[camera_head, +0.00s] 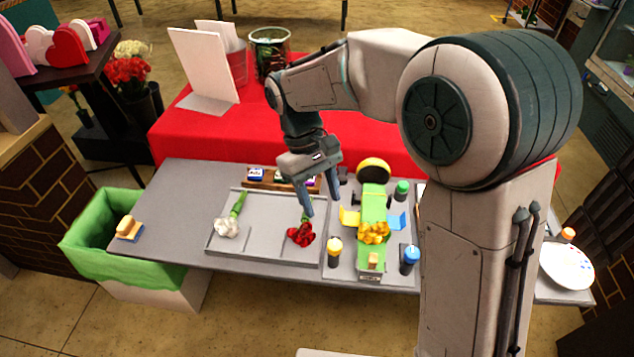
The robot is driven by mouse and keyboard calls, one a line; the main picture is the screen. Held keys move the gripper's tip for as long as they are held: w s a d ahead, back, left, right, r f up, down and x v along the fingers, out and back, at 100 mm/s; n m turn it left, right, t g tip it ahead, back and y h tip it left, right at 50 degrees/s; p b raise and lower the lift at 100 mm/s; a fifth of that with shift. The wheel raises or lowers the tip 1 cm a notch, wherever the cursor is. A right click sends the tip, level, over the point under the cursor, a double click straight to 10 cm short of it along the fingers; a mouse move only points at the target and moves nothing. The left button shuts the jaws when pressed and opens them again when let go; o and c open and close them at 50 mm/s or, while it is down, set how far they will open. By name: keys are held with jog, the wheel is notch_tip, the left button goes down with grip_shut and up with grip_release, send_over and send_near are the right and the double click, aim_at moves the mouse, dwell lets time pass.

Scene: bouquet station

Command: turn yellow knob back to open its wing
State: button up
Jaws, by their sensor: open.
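The yellow knob (335,247) stands upright on a dark base at the front left of the bouquet fixture. The yellow wing (349,216) sticks out on the left side of the fixture's green bed (373,203), behind the knob. Yellow flowers (374,233) lie on the green bed. My gripper (321,202) is open with its fingers pointing down, behind and a little left of the yellow knob. It is apart from the knob and looks empty. Its left finger is near the stem of a red flower (301,235); I cannot tell whether they touch.
A blue knob (410,257), a green knob (402,188) and a blue wing (397,220) are on the fixture's right side. The grey tray (262,251) holds the red flower and a white flower (228,228). A sponge-like block (129,228) lies far left. My arm hides the table's right part.

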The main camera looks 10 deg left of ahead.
jog(key=shift+v, duration=1.55)
jog(key=s+d+m+t+y, duration=0.1)
jog(key=s+d+m+t, duration=0.2)
jog(key=s+d, duration=0.3)
jog(key=s+d+m+t+y, duration=0.2)
jog(key=s+d+m, duration=0.3)
jog(key=d, duration=1)
jog(key=shift+s+r+m+t, duration=0.15)
jog(key=shift+s+m+t, duration=0.25)
jog(key=shift+m+t, duration=0.15)
